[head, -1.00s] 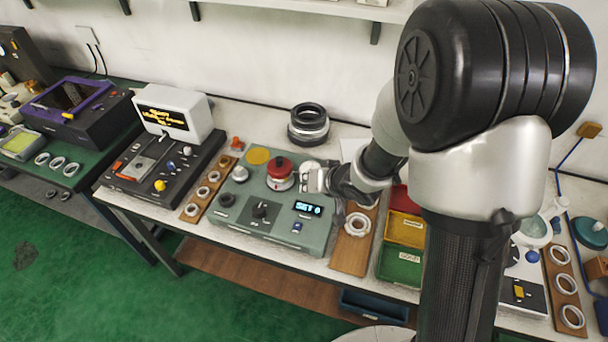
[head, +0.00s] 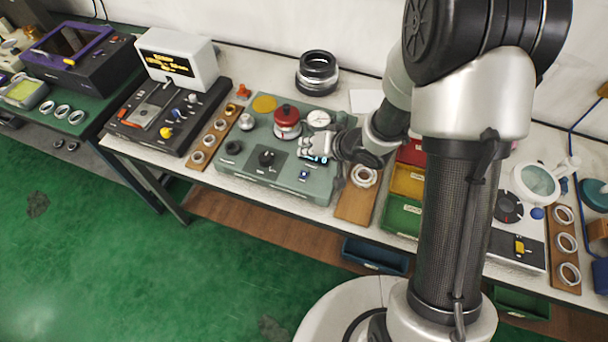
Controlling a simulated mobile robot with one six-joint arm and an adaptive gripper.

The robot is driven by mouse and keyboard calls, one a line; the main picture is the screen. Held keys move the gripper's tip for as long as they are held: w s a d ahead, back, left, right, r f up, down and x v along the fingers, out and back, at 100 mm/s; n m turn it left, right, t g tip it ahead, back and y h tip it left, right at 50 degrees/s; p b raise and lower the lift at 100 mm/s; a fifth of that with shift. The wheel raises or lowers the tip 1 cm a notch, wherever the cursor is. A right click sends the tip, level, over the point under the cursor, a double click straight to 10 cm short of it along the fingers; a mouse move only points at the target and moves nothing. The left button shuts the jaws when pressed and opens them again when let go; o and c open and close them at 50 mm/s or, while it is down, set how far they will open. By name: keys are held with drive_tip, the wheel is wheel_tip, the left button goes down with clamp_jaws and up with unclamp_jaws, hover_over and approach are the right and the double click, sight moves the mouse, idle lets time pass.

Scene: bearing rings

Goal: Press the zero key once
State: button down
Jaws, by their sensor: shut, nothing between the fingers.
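My gripper (head: 303,146) is shut and empty, reaching in from the right over the right part of the box. It partly hides the display and lies just behind the blue key in the picture. I cannot tell whether it touches the panel.
A wooden board with a ring (head: 363,175) lies right of the box, then red, yellow (head: 407,180) and green bins. A wooden strip of rings (head: 208,140) and a dark console (head: 150,125) are to the left. A black and silver ring stack (head: 317,74) stands behind.

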drive_tip(key=b, duration=0.6)
hover_over(307, 173)
wheel_tip(307, 173, down, 7)
drive_tip(key=shift+w+r, duration=0.1)
drive_tip(key=shift+r, duration=0.1)
drive_tip(key=shift+f+b, duration=0.5)
drive_tip(key=shift+f, duration=0.15)
idle(0.3)
drive_tip(key=shift+f, duration=0.3)
drive_tip(key=shift+f, duration=0.3)
idle(0.6)
idle(0.3)
drive_tip(key=shift+r+p, duration=0.75)
drive_tip(key=shift+p, duration=0.05)
drive_tip(key=shift+r, duration=0.1)
wheel_tip(307, 173, up, 5)
drive_tip(key=p, duration=0.5)
